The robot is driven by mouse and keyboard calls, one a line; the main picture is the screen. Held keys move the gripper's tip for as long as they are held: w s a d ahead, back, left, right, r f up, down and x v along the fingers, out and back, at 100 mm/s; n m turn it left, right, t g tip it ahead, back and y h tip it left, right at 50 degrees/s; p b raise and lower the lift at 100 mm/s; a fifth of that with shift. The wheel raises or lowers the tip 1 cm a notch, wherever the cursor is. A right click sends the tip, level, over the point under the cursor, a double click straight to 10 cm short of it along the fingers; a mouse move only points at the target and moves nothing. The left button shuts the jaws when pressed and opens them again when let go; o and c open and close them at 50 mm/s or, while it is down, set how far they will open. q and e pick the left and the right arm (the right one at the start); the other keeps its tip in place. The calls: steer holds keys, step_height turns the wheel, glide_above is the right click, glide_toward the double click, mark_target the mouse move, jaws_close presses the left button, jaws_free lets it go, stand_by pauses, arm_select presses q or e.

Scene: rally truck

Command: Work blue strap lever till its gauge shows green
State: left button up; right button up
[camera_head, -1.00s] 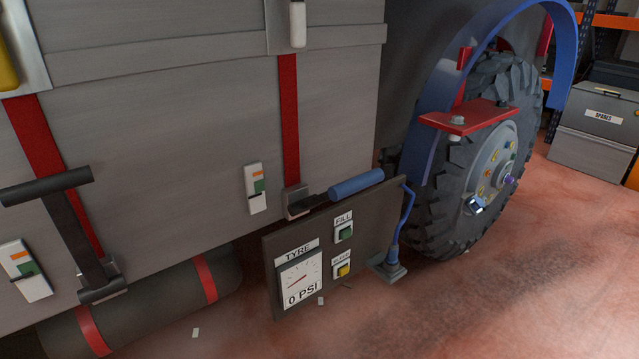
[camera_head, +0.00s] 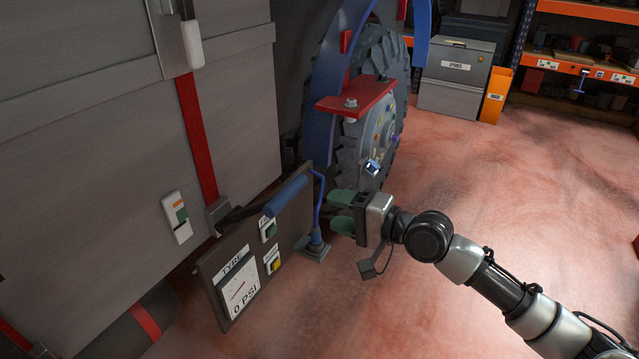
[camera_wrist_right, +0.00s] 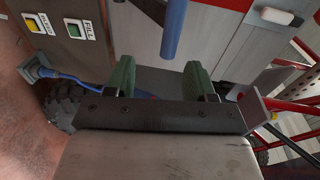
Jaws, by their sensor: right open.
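The blue strap lever (camera_head: 286,196) has a blue grip on a dark arm. It sticks out from the buckle at the bottom of a red strap (camera_head: 197,140) on the grey truck side. Its blue grip also shows in the right wrist view (camera_wrist_right: 173,30). The lever's small white gauge (camera_head: 176,226) is left of the strap. A green patch shows on it, but I cannot read its pointer. My right gripper (camera_head: 338,212) is open and empty, right of the blue grip and apart from it. Its green fingers show in the wrist view (camera_wrist_right: 158,75), below the grip. My left gripper is out of view.
A tyre panel (camera_head: 210,270) with a dial and FILL button (camera_head: 268,230) sits below the lever. A blue hose (camera_head: 318,210) stands beside it. The big wheel (camera_head: 350,160) is behind my gripper. Open red floor (camera_head: 480,190) lies to the right.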

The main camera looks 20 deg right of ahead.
mark_target(294, 196)
steer(key=p+x, duration=0.1)
steer(key=x, duration=0.2)
steer(key=r+p+x, duration=0.1)
steer(key=x, duration=0.2)
steer(key=a+r+x, duration=0.1)
steer(key=x, duration=0.2)
steer(key=shift+s+p, duration=0.15)
steer(key=shift+p, duration=0.25)
steer(key=shift+w+a+f, duration=0.15)
steer(key=shift+w+a, duration=0.1)
steer(key=shift+w, duration=0.1)
